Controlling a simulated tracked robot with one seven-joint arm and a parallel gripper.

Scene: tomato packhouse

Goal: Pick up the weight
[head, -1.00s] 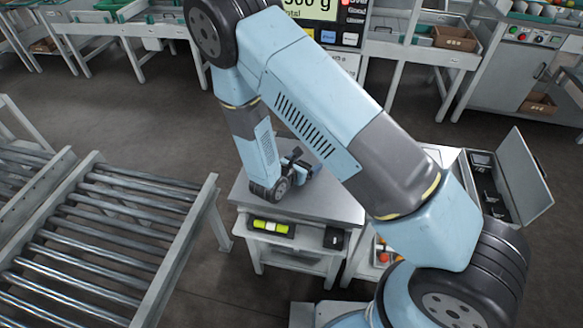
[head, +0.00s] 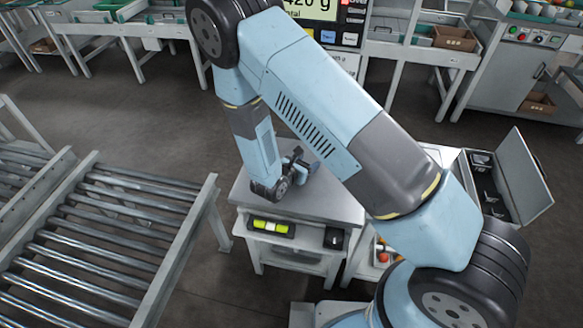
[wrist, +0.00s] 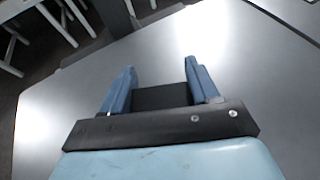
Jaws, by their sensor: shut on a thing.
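My gripper (wrist: 161,66) is low over the grey metal table in the wrist view, its two blue fingers apart with a dark block (wrist: 162,97) between them. I take this block to be the weight, but its shape is mostly hidden by the gripper body. The gripper is shut on it. In the head view, my gripper (head: 309,168) is at the middle of the table top (head: 325,207), partly behind my wrist, and the weight cannot be made out. Whether it touches the table I cannot tell.
A scale display (head: 309,8) behind the table reads about 420 g. A roller conveyor (head: 110,235) stands at left. An open case (head: 500,190) lies at right. A yellow-green object (head: 272,227) sits in a shelf on the table's front. Benches stand at the back.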

